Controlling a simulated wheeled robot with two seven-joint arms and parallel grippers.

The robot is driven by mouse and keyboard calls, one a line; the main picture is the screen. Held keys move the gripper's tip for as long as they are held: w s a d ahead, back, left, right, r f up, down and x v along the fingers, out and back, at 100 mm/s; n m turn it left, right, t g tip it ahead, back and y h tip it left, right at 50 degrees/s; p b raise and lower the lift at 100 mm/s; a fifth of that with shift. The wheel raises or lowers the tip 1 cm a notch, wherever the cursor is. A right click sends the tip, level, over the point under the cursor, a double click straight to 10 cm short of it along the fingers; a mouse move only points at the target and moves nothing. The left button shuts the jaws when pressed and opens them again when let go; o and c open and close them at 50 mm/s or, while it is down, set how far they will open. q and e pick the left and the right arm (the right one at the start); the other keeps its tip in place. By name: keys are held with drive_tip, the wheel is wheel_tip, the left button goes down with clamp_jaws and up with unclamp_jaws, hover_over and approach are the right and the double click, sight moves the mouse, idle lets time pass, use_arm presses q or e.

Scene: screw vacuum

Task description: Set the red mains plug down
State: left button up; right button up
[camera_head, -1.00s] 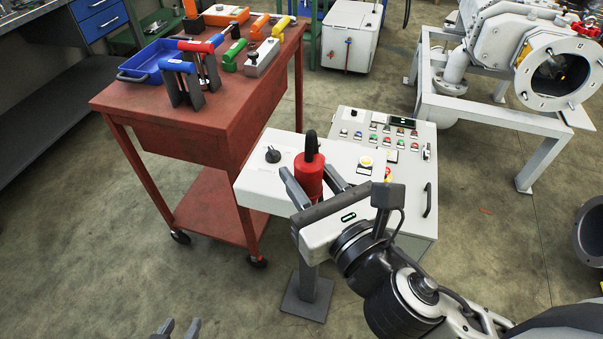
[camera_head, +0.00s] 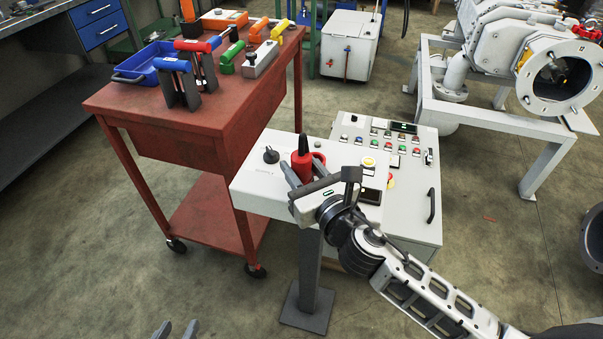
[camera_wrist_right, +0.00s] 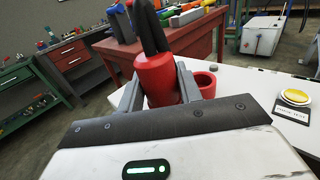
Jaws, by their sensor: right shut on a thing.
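The red mains plug (camera_head: 302,167) has a red body and a black top, and stands about upright over the left part of the white panel top. My right gripper (camera_head: 306,172) is shut on it, one finger on each side. In the right wrist view the plug (camera_wrist_right: 158,82) sits between the two grey fingers. Its lower end is hidden, so I cannot tell if it touches the panel. A red ring-shaped socket (camera_wrist_right: 206,80) is just right of the plug, also partly visible in the head view (camera_head: 320,158). My left gripper (camera_head: 175,331) is open and empty at the bottom edge.
The white control panel (camera_head: 262,188) carries a black knob (camera_head: 271,155) left of the plug, and buttons at right. A red trolley (camera_head: 150,117) with colourful-handled tools and a blue tray (camera_head: 143,66) stands behind left. A white machine (camera_head: 490,75) stands at right.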

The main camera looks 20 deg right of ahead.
drive_tip(key=shift+f, duration=0.1)
drive_tip(key=shift+f, duration=0.2)
drive_tip(key=o, duration=1.1)
